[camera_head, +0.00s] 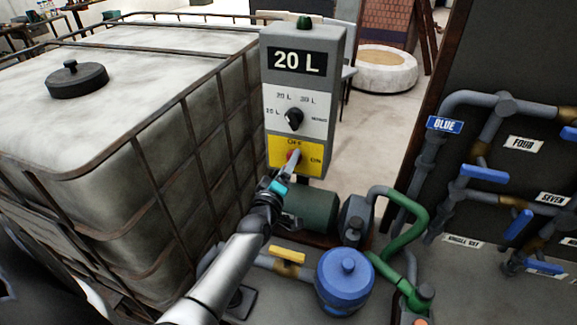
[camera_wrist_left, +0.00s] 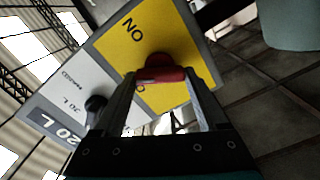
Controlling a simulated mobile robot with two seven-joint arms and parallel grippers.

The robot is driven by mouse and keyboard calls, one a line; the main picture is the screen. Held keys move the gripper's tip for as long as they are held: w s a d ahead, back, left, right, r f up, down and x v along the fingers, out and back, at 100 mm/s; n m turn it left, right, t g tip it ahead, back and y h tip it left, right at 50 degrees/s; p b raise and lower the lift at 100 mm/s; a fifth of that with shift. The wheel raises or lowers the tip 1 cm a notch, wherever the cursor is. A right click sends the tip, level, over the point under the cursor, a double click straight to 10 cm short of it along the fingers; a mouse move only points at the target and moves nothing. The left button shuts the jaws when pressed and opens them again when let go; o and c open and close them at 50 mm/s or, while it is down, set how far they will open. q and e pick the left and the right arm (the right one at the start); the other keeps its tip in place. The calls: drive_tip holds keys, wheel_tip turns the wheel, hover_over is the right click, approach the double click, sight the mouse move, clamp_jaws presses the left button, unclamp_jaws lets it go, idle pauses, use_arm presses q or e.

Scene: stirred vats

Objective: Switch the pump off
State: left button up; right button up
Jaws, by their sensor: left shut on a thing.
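The pump control box (camera_head: 303,90) stands upright beside the tank and shows "20 L" on its display. A red switch handle (camera_head: 293,157) sits on this panel. In the wrist view the red handle (camera_wrist_left: 160,76) lies between the finger ends of my left gripper (camera_wrist_left: 163,88), which is shut on it. My left gripper (camera_head: 291,166) partly covers the switch in the head view. I cannot tell clearly which mark the handle points to. My right gripper is out of view.
A black selector knob (camera_head: 294,119) is above the yellow panel. A large caged tank (camera_head: 150,130) fills the left. A green motor (camera_head: 311,207), blue canister (camera_head: 346,280) and pipes with blue-handled valves (camera_head: 484,173) crowd below and right. Open floor lies behind the box.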

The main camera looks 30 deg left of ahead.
use_arm(q)
drive_tip(key=n+b, duration=0.1)
drive_tip(key=n, duration=0.4)
drive_tip(key=shift+f+n, duration=0.15)
drive_tip(key=shift+n, duration=0.15)
idle(0.4)
drive_tip(key=o, duration=1.3)
drive_tip(key=shift+s, duration=0.1)
drive_tip(key=v, duration=1.5)
drive_tip(key=shift+d, duration=0.1)
